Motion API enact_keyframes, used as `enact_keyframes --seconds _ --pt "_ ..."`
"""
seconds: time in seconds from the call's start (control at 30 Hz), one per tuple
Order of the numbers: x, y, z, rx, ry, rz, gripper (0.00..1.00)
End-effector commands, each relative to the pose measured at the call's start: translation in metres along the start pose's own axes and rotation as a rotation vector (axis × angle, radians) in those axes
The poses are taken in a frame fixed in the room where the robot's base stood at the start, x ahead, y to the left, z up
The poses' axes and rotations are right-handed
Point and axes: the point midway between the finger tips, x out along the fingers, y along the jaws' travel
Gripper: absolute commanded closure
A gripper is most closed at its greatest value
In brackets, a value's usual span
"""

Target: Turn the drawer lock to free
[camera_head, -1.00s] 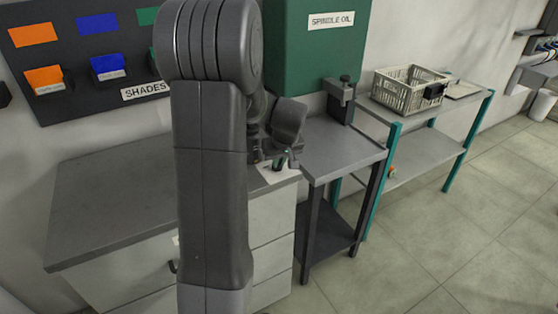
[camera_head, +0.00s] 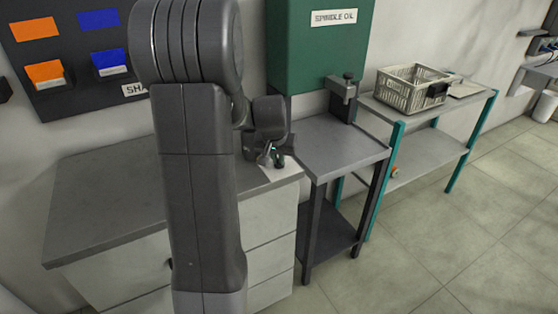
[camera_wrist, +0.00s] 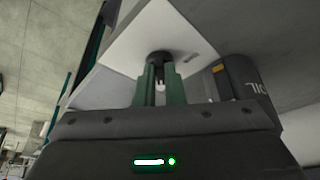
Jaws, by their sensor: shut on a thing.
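The drawer lock shows as a small dark round knob (camera_wrist: 159,57) on a white plate (camera_wrist: 150,35) in the wrist view. In the head view the white plate (camera_head: 283,173) lies at the right end of the grey cabinet top (camera_head: 105,195). My gripper (camera_wrist: 159,80) has its two green fingers on either side of the knob, shut on it. In the head view my gripper (camera_head: 272,158) points down at the plate, and the knob is too small to make out. The lock's exact turn angle cannot be told.
A dark cylinder with upside-down lettering (camera_wrist: 240,90) stands close to my gripper. Right of the cabinet are a grey side table (camera_head: 340,158) with a dark clamp-like fixture (camera_head: 342,100) and a shelf holding a beige basket (camera_head: 410,88). A green SPINDLE OIL cabinet (camera_head: 318,55) hangs behind.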

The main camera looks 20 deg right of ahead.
Motion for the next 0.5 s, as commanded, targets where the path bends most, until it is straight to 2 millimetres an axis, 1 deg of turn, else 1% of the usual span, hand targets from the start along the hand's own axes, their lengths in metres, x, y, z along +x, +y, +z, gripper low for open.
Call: enact_keyframes --seconds 0.2,0.5 --pt "0.0007 -0.0016 -0.0001 0.061 0.001 0.024 1.00" --pt "-0.0003 -0.0016 -0.0008 0.082 0.001 0.033 1.00"
